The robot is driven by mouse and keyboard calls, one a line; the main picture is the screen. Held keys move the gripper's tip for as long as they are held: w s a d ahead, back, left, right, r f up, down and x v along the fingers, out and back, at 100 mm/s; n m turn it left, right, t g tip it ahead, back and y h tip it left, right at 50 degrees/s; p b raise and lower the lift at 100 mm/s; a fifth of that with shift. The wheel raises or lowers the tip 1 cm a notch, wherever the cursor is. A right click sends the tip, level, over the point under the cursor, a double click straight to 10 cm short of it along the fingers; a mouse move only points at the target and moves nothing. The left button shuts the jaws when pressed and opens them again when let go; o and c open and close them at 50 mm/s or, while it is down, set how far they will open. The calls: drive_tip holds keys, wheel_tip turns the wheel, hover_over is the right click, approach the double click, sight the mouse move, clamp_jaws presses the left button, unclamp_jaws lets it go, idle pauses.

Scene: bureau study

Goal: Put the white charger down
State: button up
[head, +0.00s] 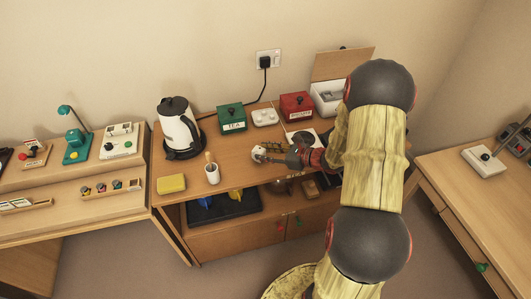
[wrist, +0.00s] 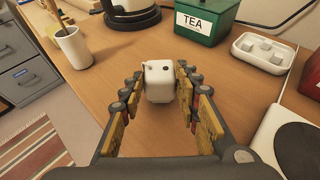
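The white charger (wrist: 158,84) is a small rounded white block between my fingertips in the wrist view. My gripper (wrist: 159,88) has one yellow-and-grey finger against each side of it and is shut on it. In the head view the charger (head: 259,153) shows at the tip of my gripper (head: 268,155), over the front part of the wooden worktop (head: 235,150). I cannot tell whether its underside touches the wood.
A kettle (head: 178,128), a white cup (head: 212,174) and a yellow sponge (head: 171,183) are left. Bare wood surrounds the charger.

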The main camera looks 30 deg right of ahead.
drive_tip(key=o, duration=0.4)
drive_tip(key=shift+s+r, duration=0.1)
drive_tip(key=shift+r, duration=0.15)
drive_tip(key=p+v, duration=0.3)
drive_tip(key=v, duration=0.8)
drive_tip(key=s+a+r+n+g+y, duration=0.1)
drive_tip(key=s+a+r+n+g, duration=0.25)
drive_tip(key=a+r+n, duration=0.4)
drive_tip(key=s+a+r+n+g, duration=0.35)
drive_tip(key=a+n, duration=0.45)
drive_tip(key=a, duration=0.4)
drive_tip(key=s+a+r+n+h, duration=0.2)
drive_tip(key=s+r+n+h, duration=0.5)
drive_tip(key=s+r+n, duration=0.4)
drive_tip(key=r+n, duration=0.1)
drive_tip(key=n, duration=0.2)
drive_tip(key=shift+a+r+n+t, duration=0.15)
drive_tip(key=shift+a+n+t, duration=0.15)
drive_tip(key=shift+n+t, duration=0.1)
